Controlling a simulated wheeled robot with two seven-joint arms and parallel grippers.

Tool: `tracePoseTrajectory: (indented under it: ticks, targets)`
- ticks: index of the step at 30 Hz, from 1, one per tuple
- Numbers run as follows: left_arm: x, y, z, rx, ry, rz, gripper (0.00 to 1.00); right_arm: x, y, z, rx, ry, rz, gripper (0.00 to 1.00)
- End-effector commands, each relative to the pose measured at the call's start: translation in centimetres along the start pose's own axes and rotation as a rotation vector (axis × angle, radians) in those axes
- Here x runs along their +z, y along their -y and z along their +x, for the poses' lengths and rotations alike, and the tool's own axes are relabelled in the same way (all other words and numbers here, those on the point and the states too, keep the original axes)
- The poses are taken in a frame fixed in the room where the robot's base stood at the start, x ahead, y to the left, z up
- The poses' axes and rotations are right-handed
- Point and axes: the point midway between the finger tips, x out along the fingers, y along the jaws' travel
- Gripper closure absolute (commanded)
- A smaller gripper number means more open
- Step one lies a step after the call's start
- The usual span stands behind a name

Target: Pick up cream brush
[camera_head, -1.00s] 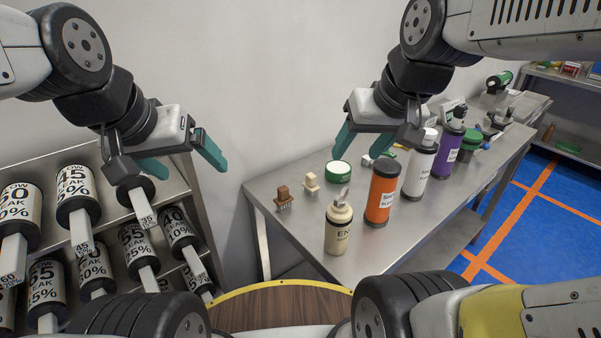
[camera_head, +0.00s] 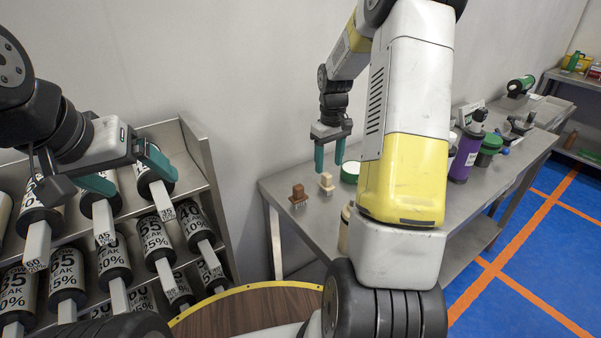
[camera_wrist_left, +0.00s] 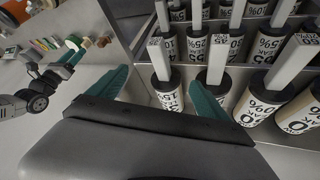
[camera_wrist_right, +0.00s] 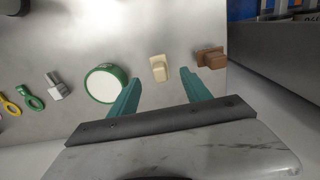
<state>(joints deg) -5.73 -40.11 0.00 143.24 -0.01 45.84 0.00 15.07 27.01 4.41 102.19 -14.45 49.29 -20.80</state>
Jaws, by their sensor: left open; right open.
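The cream brush (camera_head: 326,182) stands on the metal table near its left end, beside a brown brush (camera_head: 298,194). My right gripper (camera_head: 329,168) is open, pointing down just above and behind the cream brush. In the right wrist view the cream brush (camera_wrist_right: 158,68) lies ahead of the fingertips (camera_wrist_right: 160,76), between their lines, with nothing held. The brown brush (camera_wrist_right: 210,58) is just right of the right finger there. My left gripper (camera_head: 130,178) is open and empty in front of the shelf of cylinders; it also shows in the left wrist view (camera_wrist_left: 158,78).
A green-and-white round container (camera_wrist_right: 104,84) sits left of the cream brush. My right arm hides much of the table and most bottles; a purple bottle (camera_head: 466,152) shows beyond it. A rack of labelled cylinders (camera_head: 152,238) stands at left. A wall is behind the table.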

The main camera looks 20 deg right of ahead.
Motion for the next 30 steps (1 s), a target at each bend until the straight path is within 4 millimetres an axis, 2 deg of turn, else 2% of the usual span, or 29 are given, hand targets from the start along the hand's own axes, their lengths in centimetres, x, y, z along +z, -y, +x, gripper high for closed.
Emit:
tracePoseTrajectory:
  ticks: [11, 21, 30]
  targets:
    - [0.0, 0.0, 0.0, 0.0, 0.0, 0.0, 0.12, -0.2, -0.4, 4.0, -0.006, 0.014, -0.007, 0.44]
    - [0.0, 0.0, 0.0, 0.0, 0.0, 0.0, 0.12, -0.4, -0.5, 8.5, -0.006, 0.012, -0.006, 0.44]
    - [0.0, 0.0, 0.0, 0.0, 0.0, 0.0, 0.12, -0.4, -0.5, 8.8, -0.004, 0.011, -0.006, 0.46]
